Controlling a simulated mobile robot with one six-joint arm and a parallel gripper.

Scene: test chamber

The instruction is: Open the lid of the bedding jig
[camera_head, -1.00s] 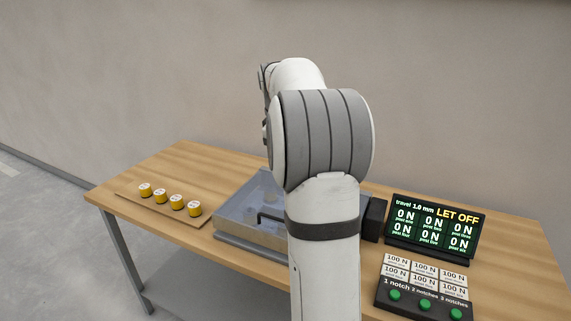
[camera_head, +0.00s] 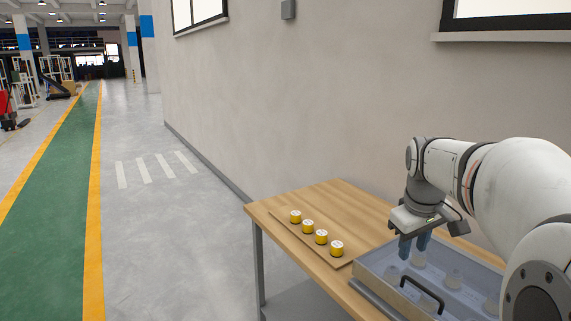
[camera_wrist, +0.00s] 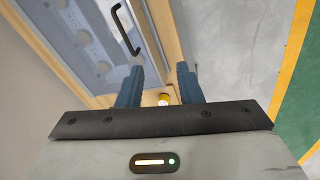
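The bedding jig (camera_head: 368,272) is a grey box with a clear lid, at the right end of the visible table in the head view. Pale round posts show through the lid, which looks shut. A black bar handle (camera_head: 423,293) sits on the lid's front part; the handle also shows at the top of the wrist view (camera_wrist: 124,28). My gripper (camera_head: 412,250) hangs over the jig's back left part, blue fingers pointing down. In the wrist view its fingers (camera_wrist: 160,80) are apart with nothing between them, and the handle lies beyond the left finger.
Several yellow cylinders (camera_head: 308,227) stand in a row on a thin wooden board (camera_head: 290,232) left of the jig. The wooden table (camera_head: 340,200) has bare room behind them. A wall (camera_head: 270,90) rises behind the table. Open floor lies left.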

